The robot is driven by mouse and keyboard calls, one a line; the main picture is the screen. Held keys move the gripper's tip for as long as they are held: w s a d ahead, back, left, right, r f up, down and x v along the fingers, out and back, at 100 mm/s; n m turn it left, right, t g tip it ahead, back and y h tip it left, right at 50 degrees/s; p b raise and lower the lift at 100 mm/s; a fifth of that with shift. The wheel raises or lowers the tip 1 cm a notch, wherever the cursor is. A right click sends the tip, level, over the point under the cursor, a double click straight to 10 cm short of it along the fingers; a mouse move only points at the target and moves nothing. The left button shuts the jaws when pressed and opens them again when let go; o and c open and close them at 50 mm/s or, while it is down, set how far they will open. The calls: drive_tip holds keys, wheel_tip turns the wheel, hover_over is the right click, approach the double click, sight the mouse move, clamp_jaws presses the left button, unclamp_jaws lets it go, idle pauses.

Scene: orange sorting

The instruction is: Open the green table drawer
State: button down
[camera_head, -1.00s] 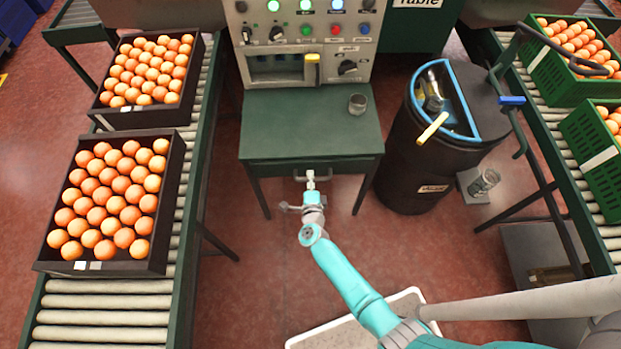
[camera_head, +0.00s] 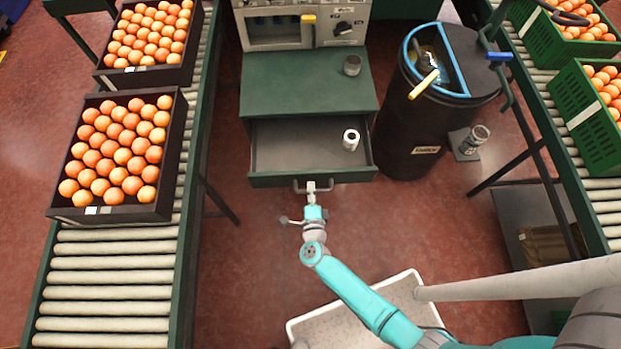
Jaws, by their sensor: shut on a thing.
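The green table (camera_head: 300,84) stands in the middle, below a control panel. Its drawer (camera_head: 285,179) is pulled well out toward me, and the grey inside shows. A white roll-like cylinder (camera_head: 351,139) stands inside on the right. My gripper (camera_head: 311,187) is at the drawer's front, shut on the metal handle (camera_head: 299,188). The finger details are small in this view.
Roller conveyors with crates of oranges stand at left (camera_head: 112,225) and right (camera_head: 589,128). A black barrel (camera_head: 425,125) stands close to the drawer's right. A metal cup (camera_head: 352,65) is on the tabletop. Red floor is free left of the drawer.

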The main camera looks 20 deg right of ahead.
drive_tip(key=shift+v, duration=0.75)
drive_tip(key=shift+f, duration=0.2)
drive_tip(key=c, duration=1.1)
unclamp_jaws()
drive_tip(key=shift+c, duration=0.2)
drive_tip(key=v, duration=1.2)
